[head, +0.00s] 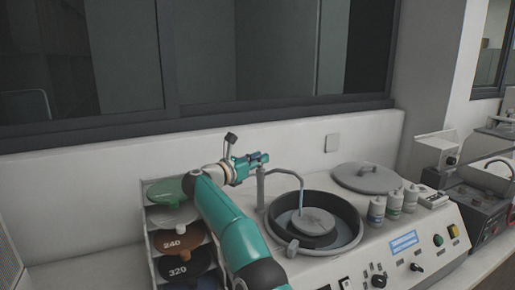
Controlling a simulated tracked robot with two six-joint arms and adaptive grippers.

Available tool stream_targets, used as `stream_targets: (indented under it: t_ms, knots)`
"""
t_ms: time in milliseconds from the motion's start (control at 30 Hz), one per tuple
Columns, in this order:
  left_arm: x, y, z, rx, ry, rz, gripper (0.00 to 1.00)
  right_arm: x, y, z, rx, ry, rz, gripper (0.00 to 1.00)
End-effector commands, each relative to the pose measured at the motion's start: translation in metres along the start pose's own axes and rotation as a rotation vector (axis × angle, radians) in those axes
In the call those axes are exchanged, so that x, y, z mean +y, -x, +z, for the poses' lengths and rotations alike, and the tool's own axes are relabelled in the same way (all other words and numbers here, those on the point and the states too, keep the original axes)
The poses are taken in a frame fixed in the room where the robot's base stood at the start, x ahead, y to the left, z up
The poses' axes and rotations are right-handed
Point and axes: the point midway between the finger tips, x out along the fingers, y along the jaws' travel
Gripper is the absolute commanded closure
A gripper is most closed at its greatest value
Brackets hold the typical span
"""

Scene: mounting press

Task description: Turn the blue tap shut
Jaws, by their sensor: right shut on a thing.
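The tap has a grey post and a curved spout (283,171) that reaches over the round bowl (352,222) of the machine. A pale bluish streak (301,197) runs down from the spout's end; it looks like water. My right gripper (262,158) is at the top of the tap post, shut on the blue tap. Its fingers hide most of the tap, and only a little dark blue shows between them. I cannot tell the tap's exact angle. My left gripper is not in view.
A rack with several round discs (174,241) stands left of my arm. A control panel (404,241) is in front. The wall and window ledge stand close behind.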

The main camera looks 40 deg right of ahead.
Motion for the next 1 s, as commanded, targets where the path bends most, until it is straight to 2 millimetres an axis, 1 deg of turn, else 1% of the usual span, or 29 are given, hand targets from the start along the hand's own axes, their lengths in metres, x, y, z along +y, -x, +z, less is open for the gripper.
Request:
stream_targets:
  t_ms: [33,100,533,567,633,667,1000]
  knots:
    - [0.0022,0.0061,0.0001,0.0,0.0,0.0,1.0,0.0023,0.0013,0.0039,-0.004,0.0,0.002,1.0]
    - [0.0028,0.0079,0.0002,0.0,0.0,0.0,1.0,0.0023,0.0015,0.0028,-0.005,0.0,-0.005,1.0]
    - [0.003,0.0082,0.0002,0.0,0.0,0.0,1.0,0.0018,0.0017,0.001,-0.006,-0.001,-0.012,1.0]
    - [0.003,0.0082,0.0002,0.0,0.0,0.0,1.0,0.0018,0.0017,0.001,-0.006,-0.001,-0.012,0.77]
    - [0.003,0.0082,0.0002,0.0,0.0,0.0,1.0,0.0018,0.0016,0.0009,-0.005,-0.001,-0.012,0.65]
    - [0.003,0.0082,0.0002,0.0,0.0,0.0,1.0,0.0017,0.0016,0.0008,-0.005,-0.001,-0.013,0.64]
    - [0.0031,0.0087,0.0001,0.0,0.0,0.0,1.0,0.0009,0.0024,0.0003,-0.003,0.0,-0.016,0.64]
